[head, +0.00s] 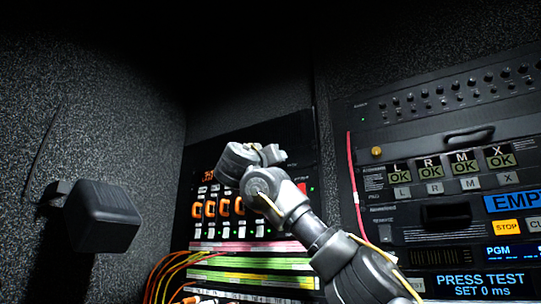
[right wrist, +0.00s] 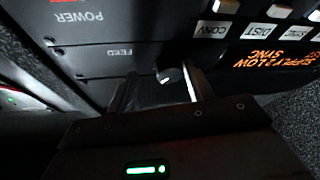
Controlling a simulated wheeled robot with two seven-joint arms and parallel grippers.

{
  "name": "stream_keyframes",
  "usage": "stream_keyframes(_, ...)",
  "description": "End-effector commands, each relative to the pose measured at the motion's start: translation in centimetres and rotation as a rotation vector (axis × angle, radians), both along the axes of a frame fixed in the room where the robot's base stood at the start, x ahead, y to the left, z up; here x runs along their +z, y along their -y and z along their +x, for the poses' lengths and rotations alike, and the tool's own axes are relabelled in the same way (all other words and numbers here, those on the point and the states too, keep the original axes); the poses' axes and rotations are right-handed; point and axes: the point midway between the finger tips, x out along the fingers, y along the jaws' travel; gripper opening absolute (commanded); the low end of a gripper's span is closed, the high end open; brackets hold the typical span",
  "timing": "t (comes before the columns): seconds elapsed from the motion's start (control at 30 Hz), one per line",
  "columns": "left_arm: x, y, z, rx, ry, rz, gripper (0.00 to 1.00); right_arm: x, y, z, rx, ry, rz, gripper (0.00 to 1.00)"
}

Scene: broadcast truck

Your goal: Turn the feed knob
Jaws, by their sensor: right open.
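The feed knob (right wrist: 170,76) is a small rounded grey-white knob below the upside-down FEED label in the right wrist view. My right gripper (right wrist: 161,78) is open, with one finger on each side of the knob's place. I cannot tell whether either finger touches it. In the head view my right arm reaches up from the lower right to the black panel (head: 307,150) with orange lights. The arm covers part of that panel, and the feed knob cannot be made out there. My left gripper is not in view.
A rack of units with OK buttons (head: 451,165) and blue displays stands at the right. Cables (head: 170,272) run at the lower left, and a red cable (head: 354,185) hangs beside the rack. A dark block (head: 101,215) juts from the left wall.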

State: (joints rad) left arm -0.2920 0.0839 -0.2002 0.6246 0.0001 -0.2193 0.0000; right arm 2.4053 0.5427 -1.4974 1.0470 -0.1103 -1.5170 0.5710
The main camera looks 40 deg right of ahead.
Motion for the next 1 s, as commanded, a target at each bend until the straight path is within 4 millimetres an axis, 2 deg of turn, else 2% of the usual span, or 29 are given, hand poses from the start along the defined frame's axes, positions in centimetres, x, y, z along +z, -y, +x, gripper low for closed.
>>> stream_keyframes(0.1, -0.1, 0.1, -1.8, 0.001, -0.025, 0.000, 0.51, -0.1, 0.0, 0.1, 0.000, -0.002, -0.001, 0.51)
stream_keyframes(0.23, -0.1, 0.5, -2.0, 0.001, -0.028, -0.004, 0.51, -0.1, 0.0, 0.1, 0.000, -0.002, -0.002, 0.50)
stream_keyframes(0.57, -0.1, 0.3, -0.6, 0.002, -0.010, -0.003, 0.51, -0.1, -0.1, 0.1, 0.000, -0.002, -0.002, 0.07)
stream_keyframes(0.83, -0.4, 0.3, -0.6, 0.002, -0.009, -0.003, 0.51, -0.2, 0.0, 0.0, 0.000, -0.029, -0.007, 0.07)
stream_keyframes(1.0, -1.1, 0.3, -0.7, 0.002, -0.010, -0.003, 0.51, -0.3, 0.0, -0.1, 0.000, -0.103, -0.029, 0.07)
